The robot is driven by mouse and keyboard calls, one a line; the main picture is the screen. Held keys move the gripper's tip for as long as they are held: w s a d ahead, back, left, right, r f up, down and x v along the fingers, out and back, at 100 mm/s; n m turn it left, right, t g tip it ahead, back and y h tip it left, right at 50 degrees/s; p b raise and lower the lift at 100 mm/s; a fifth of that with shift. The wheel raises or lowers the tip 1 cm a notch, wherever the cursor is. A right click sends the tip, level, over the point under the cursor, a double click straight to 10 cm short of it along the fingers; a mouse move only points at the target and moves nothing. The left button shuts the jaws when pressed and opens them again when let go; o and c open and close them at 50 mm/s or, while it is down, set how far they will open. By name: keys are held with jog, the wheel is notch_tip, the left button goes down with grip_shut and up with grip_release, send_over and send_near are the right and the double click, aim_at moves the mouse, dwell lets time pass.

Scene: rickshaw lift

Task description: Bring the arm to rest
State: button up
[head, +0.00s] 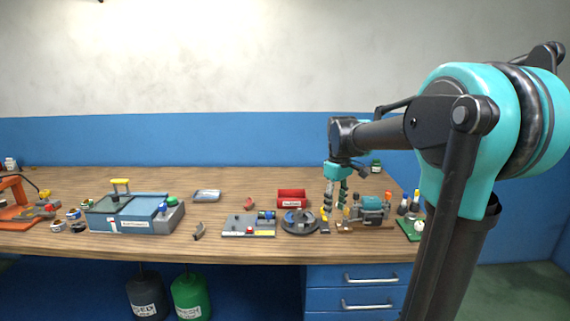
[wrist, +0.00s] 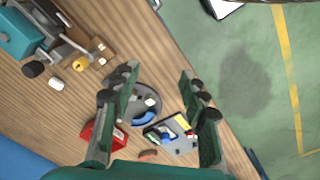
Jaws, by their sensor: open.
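My gripper (head: 334,204) hangs fingers-down from my teal and black arm over the right part of the wooden workbench (head: 150,180). In the wrist view its two dark green fingers (wrist: 160,106) are spread apart with nothing held between them. Beyond the fingertips a round grey turntable (wrist: 146,102) lies on the bench; it also shows in the head view (head: 299,222), just left of my gripper. A teal machine (head: 370,210) stands close to the right of the fingers. I cannot tell the exact height of the fingertips above the bench.
A red bin (head: 291,197) and a grey panel with colored parts (head: 248,226) sit left of my gripper. A blue-grey box (head: 125,214) stands further left. A green board (head: 411,230) is near the right end. The bench's back middle is mostly clear.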

jog(key=s+d+f+m+t, duration=0.1)
jog(key=s+f+m, duration=0.3)
jog(key=s+f, duration=0.5)
jog(key=s+d+f+m+t, duration=0.2)
jog(key=s+f+m, duration=0.2)
jog(key=s+f, duration=0.6)
jog(key=shift+s+d+f+t, duration=0.15)
jog(key=shift+s+t, duration=0.25)
jog(key=shift+s, duration=0.2)
